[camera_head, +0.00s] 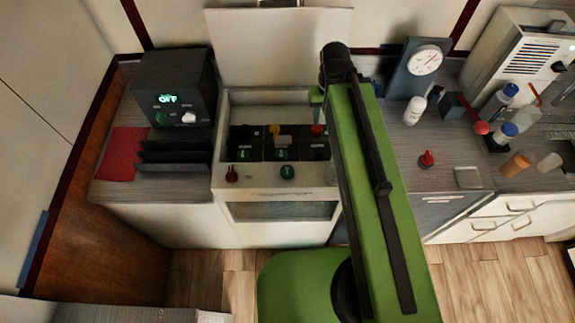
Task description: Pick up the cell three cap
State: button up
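A row of dark cells (281,153) sits in a white open bay in the middle of the picture, with small green marks too small to read. A yellow cap (273,131) stands at the back of the middle cell. A red cap (317,131) stands at the back of the right cell, close to my arm. I cannot tell from labels which cap is cell three's. My green arm reaches up over the right side of the bay. My fingers are mostly hidden.
A raised white lid (280,45) stands behind the bay. A black box with a lit display (175,88) and dark slotted rack (174,155) are left. A clock (426,60), white bottle (414,110) and red knob (426,160) are right.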

aim_at(286, 171)
jog(key=u, duration=1.6)
jog(key=k, duration=1.35)
jog(key=u, duration=0.65)
jog(key=i, duration=1)
jog(key=u, duration=0.05)
